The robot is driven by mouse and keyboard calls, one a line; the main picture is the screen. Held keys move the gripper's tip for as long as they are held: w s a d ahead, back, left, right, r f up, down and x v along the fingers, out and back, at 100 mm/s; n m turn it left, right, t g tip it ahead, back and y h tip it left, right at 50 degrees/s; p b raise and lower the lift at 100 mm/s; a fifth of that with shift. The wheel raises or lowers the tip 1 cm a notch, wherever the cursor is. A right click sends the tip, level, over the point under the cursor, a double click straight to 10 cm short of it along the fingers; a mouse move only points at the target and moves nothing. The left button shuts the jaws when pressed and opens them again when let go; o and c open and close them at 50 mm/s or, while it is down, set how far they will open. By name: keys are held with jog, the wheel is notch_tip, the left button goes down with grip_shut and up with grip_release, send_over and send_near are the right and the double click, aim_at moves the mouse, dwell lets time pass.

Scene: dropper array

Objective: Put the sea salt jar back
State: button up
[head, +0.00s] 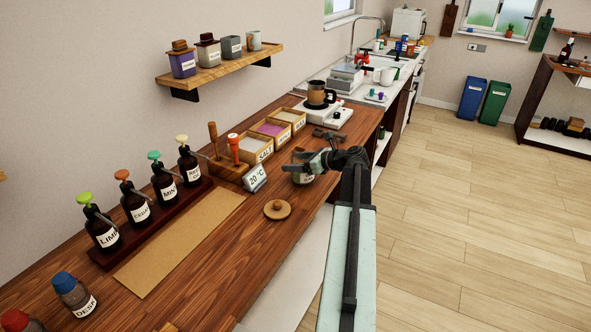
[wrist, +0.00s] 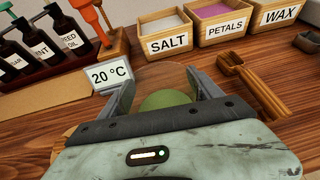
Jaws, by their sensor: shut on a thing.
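My gripper (head: 308,160) reaches over the wooden counter and is shut on a jar (head: 303,179). The jar has a pale label, too small and covered to read. In the wrist view my gripper (wrist: 165,88) has one finger on each side of the jar (wrist: 166,100), which shows something green between them. My gripper hides most of the jar. I cannot tell whether the jar touches the counter. A round wooden lid with a knob (head: 277,209) lies on the counter, in front of the jar and to its left.
A temperature sign (head: 255,178) stands close left of the jar. Behind are boxes marked SALT (wrist: 169,42), PETALS (wrist: 222,25) and WAX (wrist: 278,14). A wooden scoop (wrist: 251,85) lies right of my gripper. Pump bottles (head: 134,203) line the left. A wall shelf (head: 222,66) holds several jars.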

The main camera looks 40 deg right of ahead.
jog(key=shift+s+d+f, duration=0.15)
jog(key=shift+s+f, duration=0.3)
jog(key=shift+f, duration=0.25)
jog(key=shift+w+r, duration=0.15)
jog(key=o, duration=1.9)
jog(key=shift+r, duration=0.2)
jog(key=shift+f+p+v, duration=0.15)
jog(key=shift+p+v, duration=1.05)
jog(key=shift+v, duration=1.8)
jog(key=shift+f+p+v, duration=0.1)
jog(key=shift+p+v, duration=1.05)
jog(key=shift+v, duration=1.85)
